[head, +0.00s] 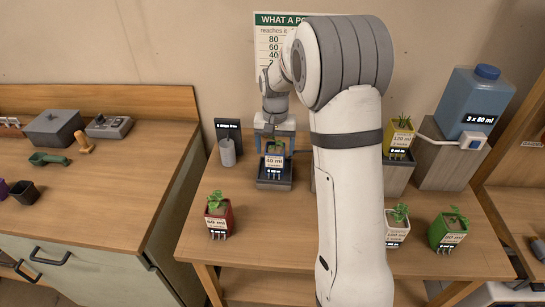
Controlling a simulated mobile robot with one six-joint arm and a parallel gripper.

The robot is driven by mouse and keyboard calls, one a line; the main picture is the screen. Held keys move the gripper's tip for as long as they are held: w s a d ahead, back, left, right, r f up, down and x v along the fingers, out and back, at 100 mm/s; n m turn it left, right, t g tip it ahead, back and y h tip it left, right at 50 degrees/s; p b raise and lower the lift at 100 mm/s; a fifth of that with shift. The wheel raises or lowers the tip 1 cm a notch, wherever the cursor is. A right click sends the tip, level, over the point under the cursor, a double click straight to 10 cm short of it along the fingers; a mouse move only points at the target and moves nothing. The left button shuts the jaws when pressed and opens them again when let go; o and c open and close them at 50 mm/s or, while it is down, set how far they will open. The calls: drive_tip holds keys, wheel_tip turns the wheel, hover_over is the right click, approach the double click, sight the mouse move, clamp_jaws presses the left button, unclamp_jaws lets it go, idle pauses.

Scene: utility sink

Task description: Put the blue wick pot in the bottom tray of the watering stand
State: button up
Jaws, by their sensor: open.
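The blue wick pot (274,162) carries a white label that seems to read 40 ml. It appears upright in the low dark tray (274,185) at the left end of the watering stand. My gripper (274,150) points down over the pot from behind, with its fingers apart on either side of the pot's top. Whether the fingers touch the pot is too small to tell. A yellow pot (399,138) labelled 120 ml sits on a higher grey block (399,178) at the right. My arm hides the middle of the stand.
A blue water tank (474,103) stands on a grey block behind right. A red pot (218,215), a white pot (396,228) and a green pot (447,231) stand along the front. A grey cylinder (228,152) is left of the tray. The table between the red pot and tray is clear.

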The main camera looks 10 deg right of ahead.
wheel_tip(320, 180, up, 7)
drive_tip(key=shift+f, duration=0.1)
drive_tip(key=s+r+n+t, duration=0.1)
drive_tip(key=s+r, duration=0.2)
drive_tip(key=s, duration=0.5)
drive_tip(key=s+r+n+t, duration=0.1)
drive_tip(key=s+r, duration=0.2)
drive_tip(key=s, duration=0.4)
drive_tip(key=s+f+n+t, duration=0.1)
drive_tip(key=s+f, duration=0.2)
drive_tip(key=s, duration=1)
drive_tip(key=shift+s+a+n, duration=0.3)
drive_tip(key=shift+a, duration=0.05)
drive_tip(key=shift+c, duration=0.2)
